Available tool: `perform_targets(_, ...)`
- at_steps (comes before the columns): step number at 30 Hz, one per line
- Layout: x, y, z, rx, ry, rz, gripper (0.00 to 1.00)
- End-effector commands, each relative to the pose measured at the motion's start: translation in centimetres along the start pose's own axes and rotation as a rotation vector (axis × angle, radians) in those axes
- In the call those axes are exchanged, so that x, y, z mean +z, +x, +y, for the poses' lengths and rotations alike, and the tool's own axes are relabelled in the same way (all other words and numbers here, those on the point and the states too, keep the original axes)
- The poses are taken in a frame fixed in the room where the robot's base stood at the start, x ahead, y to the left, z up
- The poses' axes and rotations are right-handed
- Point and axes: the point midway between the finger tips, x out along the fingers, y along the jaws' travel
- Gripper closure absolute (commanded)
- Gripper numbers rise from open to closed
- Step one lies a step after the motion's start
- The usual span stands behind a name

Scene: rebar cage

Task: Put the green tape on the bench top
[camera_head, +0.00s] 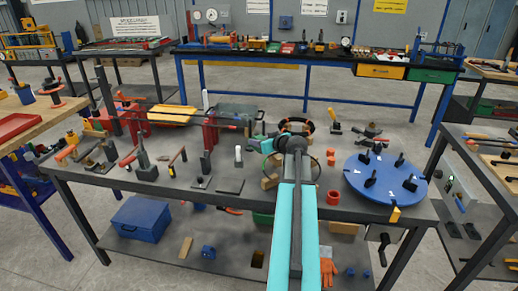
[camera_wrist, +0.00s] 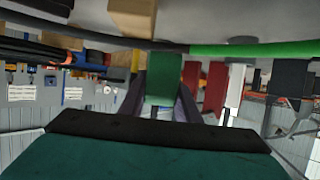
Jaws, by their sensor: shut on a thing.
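My gripper (camera_wrist: 163,92) shows in the wrist view with its two dark fingers on either side of a green piece, which looks like the green tape (camera_wrist: 164,72) seen edge-on. It is shut on this piece. In the head view my arm reaches over the middle of the grey bench top (camera_head: 225,150), and my wrist hides the fingers and the tape. How far the tape is from the bench top cannot be told.
A black-and-green hose or cable (camera_wrist: 250,48) crosses the wrist view close to the tape. A blue round plate (camera_head: 372,183) with black clamps stands on the right of the bench. Tools crowd the left side.

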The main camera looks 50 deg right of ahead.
Motion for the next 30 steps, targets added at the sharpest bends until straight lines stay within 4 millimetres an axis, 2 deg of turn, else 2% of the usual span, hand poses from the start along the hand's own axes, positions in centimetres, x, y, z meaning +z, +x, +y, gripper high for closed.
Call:
perform_targets(11,3.0,1.2,0.1,0.001,0.002,0.000,1.00)
perform_targets(27,3.5,1.3,0.1,0.002,0.001,0.001,1.00)
perform_targets(28,3.5,1.3,0.1,0.002,0.001,0.000,0.69)
perform_targets(29,3.4,1.3,0.1,0.002,0.001,0.000,0.64)
perform_targets(30,3.4,1.3,0.1,0.002,0.001,0.000,0.63)
